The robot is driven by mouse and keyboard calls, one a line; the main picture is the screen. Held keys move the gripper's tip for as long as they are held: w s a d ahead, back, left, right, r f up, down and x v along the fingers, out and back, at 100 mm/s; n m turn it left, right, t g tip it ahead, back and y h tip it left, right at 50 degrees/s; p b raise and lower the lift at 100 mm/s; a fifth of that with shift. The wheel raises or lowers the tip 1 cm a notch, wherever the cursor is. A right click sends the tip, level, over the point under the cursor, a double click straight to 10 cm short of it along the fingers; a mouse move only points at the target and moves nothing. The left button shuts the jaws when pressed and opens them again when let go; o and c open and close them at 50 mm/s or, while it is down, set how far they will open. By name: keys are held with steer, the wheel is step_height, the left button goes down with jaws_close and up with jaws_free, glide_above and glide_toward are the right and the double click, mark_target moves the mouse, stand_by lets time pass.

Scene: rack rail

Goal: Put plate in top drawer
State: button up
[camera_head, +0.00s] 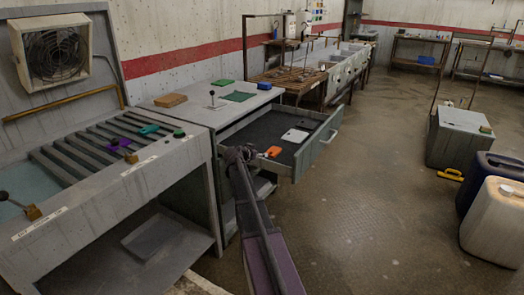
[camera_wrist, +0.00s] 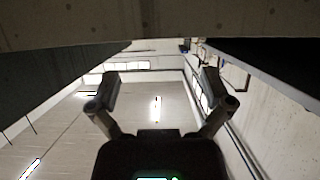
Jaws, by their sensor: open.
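The top drawer (camera_head: 318,150) of the grey cabinet (camera_head: 165,112) is pulled open in the head view. Inside it lie a flat white piece (camera_head: 295,135), which may be the plate, a small dark item beside it and an orange item (camera_head: 272,151) near the drawer's left side. A flat green square (camera_head: 238,96) lies on the cabinet top. My gripper (camera_head: 240,155) is at the left end of the open drawer, and its fingertips are hard to make out there. In the wrist view my gripper (camera_wrist: 159,90) has its fingers spread, with nothing between them.
A slatted bench (camera_head: 90,150) stands at the left, close to my arm. A grey box (camera_head: 458,137), a white canister (camera_head: 495,222) and a dark blue canister (camera_head: 485,180) stand at the right. The wrist view shows ceiling lights and a dark overhang.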

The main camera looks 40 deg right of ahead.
steer(key=shift+p+v, duration=0.3)
steer(key=shift+v, duration=0.85)
steer(key=s+a+f+n+g+y, duration=0.1)
steer(key=s+a+f+n+y, duration=0.2)
steer(key=s+a, duration=0.5)
steer(key=s+a+f+n+g+y, duration=0.2)
steer(key=s+a, duration=0.7)
steer(key=a, duration=1.1)
steer(key=s+a+f+n+g+y, duration=0.2)
steer(key=s+a+f+n+y, duration=0.4)
steer(key=a, duration=0.8)
steer(key=s+n+y, duration=0.1)
steer(key=s+n, duration=0.1)
steer(key=s, duration=0.1)
steer(key=shift+s+f+n+y, duration=0.25)
steer(key=shift+n+y, duration=0.05)
